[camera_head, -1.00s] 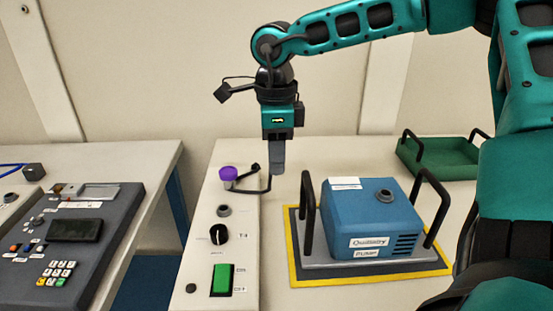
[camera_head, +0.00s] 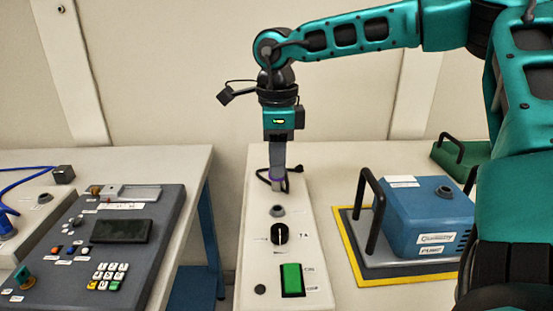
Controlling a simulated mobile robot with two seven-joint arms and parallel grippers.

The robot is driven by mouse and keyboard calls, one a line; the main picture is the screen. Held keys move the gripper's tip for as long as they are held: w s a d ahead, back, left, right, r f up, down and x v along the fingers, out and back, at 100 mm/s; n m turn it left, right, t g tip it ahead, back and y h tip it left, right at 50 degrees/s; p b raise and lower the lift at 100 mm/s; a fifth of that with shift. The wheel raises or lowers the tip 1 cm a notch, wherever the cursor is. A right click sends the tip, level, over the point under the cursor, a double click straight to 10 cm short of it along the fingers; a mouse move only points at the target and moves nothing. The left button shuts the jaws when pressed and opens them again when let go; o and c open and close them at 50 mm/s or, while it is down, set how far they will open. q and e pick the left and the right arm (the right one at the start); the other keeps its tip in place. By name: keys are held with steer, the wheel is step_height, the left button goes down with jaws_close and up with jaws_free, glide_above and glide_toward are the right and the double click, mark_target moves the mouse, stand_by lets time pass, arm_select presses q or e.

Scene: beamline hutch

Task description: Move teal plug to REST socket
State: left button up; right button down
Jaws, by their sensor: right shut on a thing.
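My right gripper (camera_head: 277,180) points straight down over the back of the white control box (camera_head: 258,240). Its fingers are shut on a purple-collared piece (camera_head: 272,182), mostly hidden behind them. A dark cable (camera_head: 297,170) loops beside it. I see no clearly teal plug on this box. A small teal and brownish part (camera_head: 22,275) stands on the dark panel at the lower left; I cannot tell whether it is a plug. A grey round socket (camera_head: 277,211) lies just in front of the gripper; I cannot read a REST label. My left gripper is not in view.
The white box carries a black knob (camera_head: 280,234) and green switch (camera_head: 291,279). A dark keypad panel (camera_head: 115,252) lies at left. A gap separates the two tables.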

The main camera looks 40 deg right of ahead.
mark_target(278, 208)
steer(key=shift+s+f+b, duration=0.1)
steer(key=shift+f+b, duration=0.85)
steer(key=shift+f, duration=0.55)
steer(key=shift+f+b, duration=1.1)
steer(key=shift+f, duration=0.7)
steer(key=shift+d+f, duration=0.1)
steer(key=shift+f+b, duration=0.55)
steer(key=c, duration=1.2)
jaws_free()
steer(key=o, duration=0.4)
